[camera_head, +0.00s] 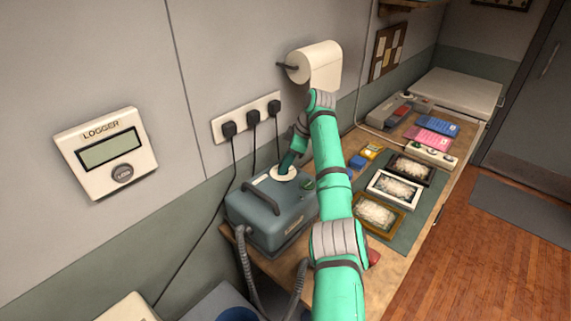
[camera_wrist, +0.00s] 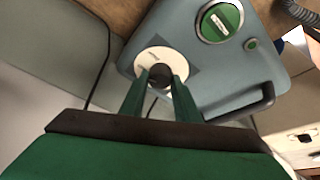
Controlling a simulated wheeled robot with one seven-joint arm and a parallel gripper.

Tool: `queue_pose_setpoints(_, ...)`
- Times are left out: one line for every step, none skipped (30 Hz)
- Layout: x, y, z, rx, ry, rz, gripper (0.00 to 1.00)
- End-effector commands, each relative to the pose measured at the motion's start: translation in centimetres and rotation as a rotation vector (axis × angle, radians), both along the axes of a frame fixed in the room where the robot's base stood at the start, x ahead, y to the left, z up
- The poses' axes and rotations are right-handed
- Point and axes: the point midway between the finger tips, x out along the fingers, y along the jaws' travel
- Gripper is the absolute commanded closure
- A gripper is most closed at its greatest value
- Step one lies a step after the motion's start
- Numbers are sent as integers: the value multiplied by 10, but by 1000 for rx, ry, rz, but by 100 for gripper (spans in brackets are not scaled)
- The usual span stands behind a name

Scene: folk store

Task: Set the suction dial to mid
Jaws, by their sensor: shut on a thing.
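The suction machine (camera_head: 268,217) is a blue-grey box with a dark handle, standing on the wooden bench. On its top is the suction dial, a dark knob (camera_wrist: 160,73) on a round pale plate (camera_wrist: 150,56). The plate also shows in the head view (camera_head: 285,176). My gripper (camera_wrist: 160,80) is over the dial, its two fingers shut on the knob from either side. The knob's pointer and the plate's marks are too small or hidden to read. A green round part (camera_wrist: 220,19) sits on the same top, beside the dial.
A ribbed hose (camera_head: 244,267) hangs at the machine's front. Plugs and cables (camera_head: 252,118) and a paper roll (camera_head: 318,65) are on the wall close behind my arm. Framed pieces (camera_head: 395,188) lie on a mat to the right.

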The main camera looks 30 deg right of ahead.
Motion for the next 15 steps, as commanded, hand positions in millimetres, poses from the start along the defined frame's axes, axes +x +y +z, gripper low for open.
queue_pose_setpoints(1, -1, 1, -1, -1, 27, 94)
queue_pose_setpoints(1, -1, 1, 0, 0, 42, 94)
queue_pose_setpoints(1, -1, 1, 0, 0, 63, 94)
queue_pose_setpoints(1, -1, 1, -1, 0, 77, 94)
queue_pose_setpoints(1, -1, 1, -1, -1, 88, 94)
queue_pose_setpoints(1, -1, 1, -2, 0, 105, 94)
queue_pose_setpoints(1, -1, 1, -1, 0, 114, 94)
queue_pose_setpoints(1, -1, 1, -2, -1, 124, 94)
queue_pose_setpoints(1, -1, 0, -1, -1, 134, 94)
queue_pose_setpoints(1, -1, 0, -1, 0, 141, 94)
queue_pose_setpoints(1, -1, 1, -2, 0, 147, 94)
queue_pose_setpoints(1, -1, 1, -2, -1, 153, 94)
queue_pose_setpoints(1, -1, 1, -2, -1, 157, 94)
queue_pose_setpoints(1, -1, 1, -2, -1, 160, 94)
queue_pose_setpoints(1, -2, 1, -3, -2, 164, 94)
